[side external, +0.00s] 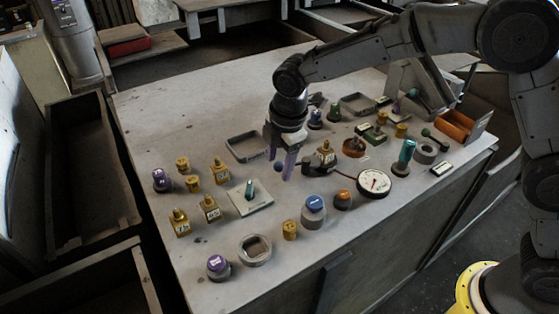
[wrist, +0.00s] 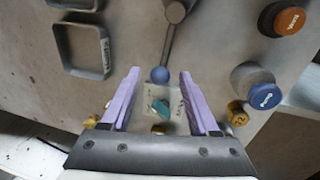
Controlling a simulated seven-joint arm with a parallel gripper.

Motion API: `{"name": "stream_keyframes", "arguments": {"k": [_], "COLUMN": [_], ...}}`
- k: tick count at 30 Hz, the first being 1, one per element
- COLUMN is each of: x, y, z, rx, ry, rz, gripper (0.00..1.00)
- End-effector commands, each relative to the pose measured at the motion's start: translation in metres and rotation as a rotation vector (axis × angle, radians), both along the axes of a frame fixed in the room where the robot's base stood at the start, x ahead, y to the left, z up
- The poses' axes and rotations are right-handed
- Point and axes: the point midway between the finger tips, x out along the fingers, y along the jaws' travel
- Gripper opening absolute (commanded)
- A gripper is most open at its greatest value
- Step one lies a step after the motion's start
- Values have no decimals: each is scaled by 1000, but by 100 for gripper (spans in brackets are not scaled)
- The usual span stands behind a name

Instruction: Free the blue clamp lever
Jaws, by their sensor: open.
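The clamp lever shows in the wrist view as a grey rod (wrist: 168,42) with a blue ball knob (wrist: 160,74) at its near end and a round grey hub at the top edge. My gripper (wrist: 160,80) is open, with its purple fingers on either side of the ball in the picture. In the side external view the blue ball (side external: 277,168) is beside the purple fingertips of my gripper (side external: 282,163). The fingers hide part of the lever there. I cannot tell whether the fingers touch the ball.
A blue-topped knob (side external: 313,207), an orange-topped knob (side external: 343,199) and a dial gauge (side external: 374,183) stand to the right. A white plate with a teal toggle (side external: 249,190) lies nearer the left. A grey tray (side external: 230,150) is behind.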

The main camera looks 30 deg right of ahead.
Motion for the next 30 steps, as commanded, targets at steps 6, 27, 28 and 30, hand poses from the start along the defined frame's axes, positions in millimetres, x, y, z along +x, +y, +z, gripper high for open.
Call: {"name": "stream_keyframes", "arguments": {"k": [6,27,28,30], "x": [0,0,1,1], "y": [0,0,0,0], "z": [-3,-2,-2,-2], "rx": [0,0,0,0], "ry": [0,0,0,0], "rz": [0,0,0,0], "gripper": [61,0,0,0]}}
